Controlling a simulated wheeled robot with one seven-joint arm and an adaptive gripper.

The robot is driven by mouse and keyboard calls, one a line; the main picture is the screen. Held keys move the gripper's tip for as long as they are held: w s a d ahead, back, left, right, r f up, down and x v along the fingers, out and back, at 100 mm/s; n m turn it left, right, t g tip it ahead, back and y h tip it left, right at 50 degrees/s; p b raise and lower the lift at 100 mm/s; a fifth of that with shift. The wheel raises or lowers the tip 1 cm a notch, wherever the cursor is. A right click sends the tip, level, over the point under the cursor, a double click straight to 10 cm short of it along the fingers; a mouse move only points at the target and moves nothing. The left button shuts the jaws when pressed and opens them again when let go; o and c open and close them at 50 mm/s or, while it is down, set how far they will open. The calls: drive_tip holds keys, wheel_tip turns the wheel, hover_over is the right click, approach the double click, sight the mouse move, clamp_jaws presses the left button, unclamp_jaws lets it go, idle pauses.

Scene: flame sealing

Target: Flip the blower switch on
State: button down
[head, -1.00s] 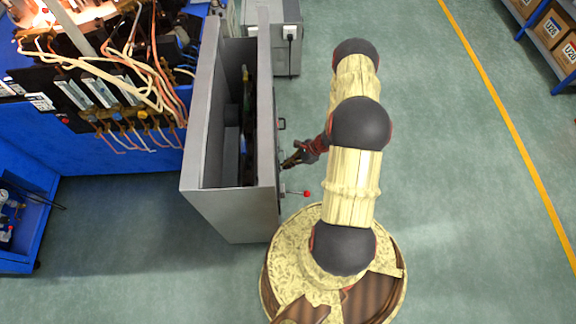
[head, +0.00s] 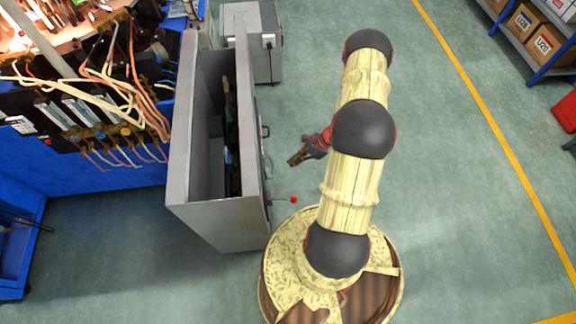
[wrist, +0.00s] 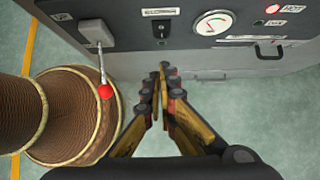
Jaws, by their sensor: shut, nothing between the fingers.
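The blower switch (wrist: 160,29) is a small black rocker on the grey control panel, beside a white label (wrist: 158,12) that appears upside down in the wrist view. Which way the rocker is tipped is too small to tell. My gripper (wrist: 158,76) is shut and empty, its fingertips just below the switch in the picture and apart from the panel. In the head view, my gripper (head: 294,161) is to the right of the grey cabinet (head: 220,221), with a clear gap to its face. The switch cannot be made out there.
A lever with a red ball knob (wrist: 105,91) sticks out left of my gripper in the wrist view. Open floor (head: 440,210) lies right of my arm.

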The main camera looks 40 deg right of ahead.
drive_tip(key=shift+s+d+r, duration=0.2)
drive_tip(key=shift+d+r, duration=0.1)
drive_tip(key=shift+r, duration=0.1)
drive_tip(key=f+b, duration=0.1)
drive_tip(key=b, duration=0.1)
drive_tip(key=d+f+y+b, duration=0.1)
drive_tip(key=b, duration=0.1)
drive_tip(key=shift+s+d, duration=0.1)
drive_tip(key=shift+s, duration=0.25)
drive_tip(key=shift+f, duration=0.15)
